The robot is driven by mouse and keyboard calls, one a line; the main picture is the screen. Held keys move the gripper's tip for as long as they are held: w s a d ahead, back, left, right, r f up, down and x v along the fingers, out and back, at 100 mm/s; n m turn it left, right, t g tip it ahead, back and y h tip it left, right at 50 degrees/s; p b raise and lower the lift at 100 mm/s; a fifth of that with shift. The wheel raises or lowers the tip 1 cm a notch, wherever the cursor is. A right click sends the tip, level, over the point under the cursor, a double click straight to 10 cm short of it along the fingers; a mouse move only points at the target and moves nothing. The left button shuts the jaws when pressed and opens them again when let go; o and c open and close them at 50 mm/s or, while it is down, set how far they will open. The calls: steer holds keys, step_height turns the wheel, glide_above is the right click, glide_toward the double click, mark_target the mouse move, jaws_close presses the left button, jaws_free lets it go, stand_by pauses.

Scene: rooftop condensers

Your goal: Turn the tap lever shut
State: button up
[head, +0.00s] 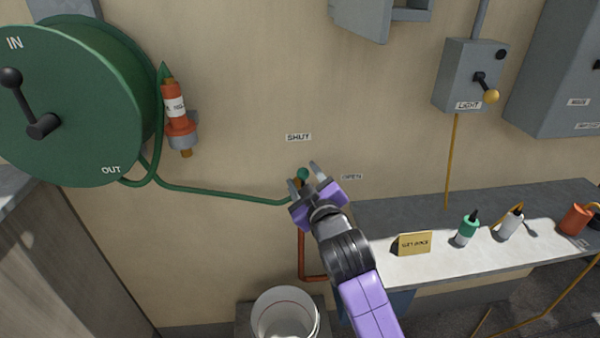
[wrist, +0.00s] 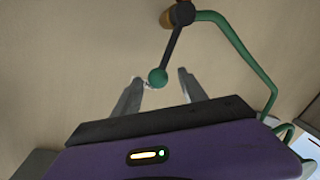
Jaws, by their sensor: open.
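The tap lever is a dark bar ending in a green ball knob (wrist: 157,78) in the wrist view. It runs from the brass and dark tap body (wrist: 180,16) at the top. In the head view the knob (head: 302,174) shows just below the SHUT label (head: 298,137) and left of the OPEN label (head: 351,177). My gripper (head: 304,177) is open, with its fingertips on either side of the knob. In the wrist view the knob is closer to the left finger; whether they touch I cannot tell. My gripper hides much of the tap in the head view.
A green hose (head: 225,194) runs from the hose reel (head: 90,100) to the tap. A white bucket (head: 285,314) stands below, beside a copper pipe (head: 301,255). A shelf (head: 440,262) with several bottles is at the right. The wall around the labels is clear.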

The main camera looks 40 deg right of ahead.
steer(key=shift+v, duration=1.2)
steer(key=shift+a+r, duration=0.1)
steer(key=shift+r, duration=0.15)
steer(key=r+t, duration=0.1)
steer(key=a+r+t, duration=0.1)
steer(key=r, duration=0.1)
steer(key=shift+a+r+m, duration=0.1)
steer(key=shift+r+m, duration=0.1)
steer(key=shift+m, duration=0.1)
steer(key=s+a+f+y, duration=0.2)
steer(key=s+a+f, duration=0.2)
steer(key=s, duration=0.8)
steer(key=s+a+f+g+y, duration=0.1)
steer(key=s+a+f+y, duration=0.2)
steer(key=s, duration=1)
steer(key=s+a+f+m+g+y, duration=0.1)
steer(key=s+a+f+y, duration=0.1)
steer(key=s+a+f, duration=0.5)
steer(key=s+a, duration=0.3)
steer(key=s, duration=0.3)
steer(key=shift+a, duration=0.2)
